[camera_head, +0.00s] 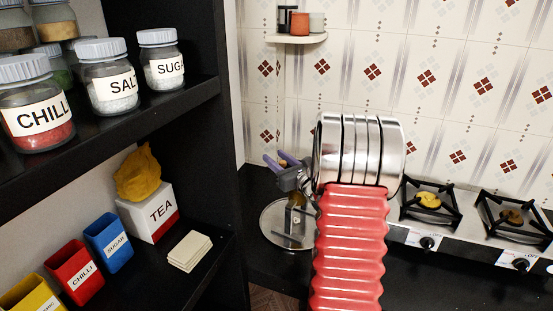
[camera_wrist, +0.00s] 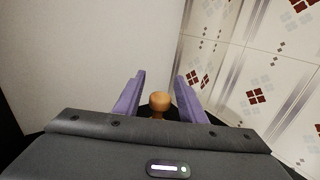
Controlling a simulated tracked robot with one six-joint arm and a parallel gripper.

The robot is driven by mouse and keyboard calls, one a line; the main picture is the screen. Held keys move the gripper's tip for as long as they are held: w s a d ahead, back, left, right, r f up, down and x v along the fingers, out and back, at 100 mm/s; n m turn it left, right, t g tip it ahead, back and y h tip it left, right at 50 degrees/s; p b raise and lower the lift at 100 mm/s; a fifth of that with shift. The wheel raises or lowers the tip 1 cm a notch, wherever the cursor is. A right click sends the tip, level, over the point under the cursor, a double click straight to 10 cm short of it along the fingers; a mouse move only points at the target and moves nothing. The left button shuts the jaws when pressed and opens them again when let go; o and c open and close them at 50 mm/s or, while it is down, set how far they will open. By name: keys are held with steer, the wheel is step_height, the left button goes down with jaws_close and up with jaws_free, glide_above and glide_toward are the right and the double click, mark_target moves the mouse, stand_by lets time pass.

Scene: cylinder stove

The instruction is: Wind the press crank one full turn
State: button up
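A press with a round, shiny base (camera_head: 272,232) stands on the black counter behind my arm. Its upper part is mostly hidden by my arm and gripper. My gripper (camera_head: 282,160), with purple fingers, is above the press. In the wrist view, my gripper (camera_wrist: 160,92) has its two fingers apart. A round wooden knob (camera_wrist: 160,101), apparently the crank's handle, shows in the gap between them, with space on both sides. I cannot tell how deep between the fingers it sits. The crank arm is hidden in both views.
A black shelf unit (camera_head: 190,95) with jars, tins and a tea box (camera_head: 150,213) stands close on the left. A tiled wall (camera_head: 440,70) with a small corner shelf (camera_head: 297,38) is behind. The stove (camera_head: 470,240) is on the right.

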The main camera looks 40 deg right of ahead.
steer(key=shift+w, duration=0.2)
jaws_close()
stand_by(0.4)
steer(key=shift+d, duration=0.1)
steer(key=shift+w+d+m+g+h, duration=0.1)
steer(key=shift+d+m+g+h, duration=0.2)
steer(key=shift+m+h, duration=0.4)
steer(key=shift+w+d+m+g+h, duration=0.15)
steer(key=shift+d+m+h, duration=0.25)
steer(key=shift+h, duration=0.5)
steer(key=shift+s+d+m+g+h, duration=0.1)
steer(key=shift+d+m+g+h, duration=0.15)
steer(key=shift+d+m+h, duration=0.4)
steer(key=shift+a, duration=0.25)
jaws_free()
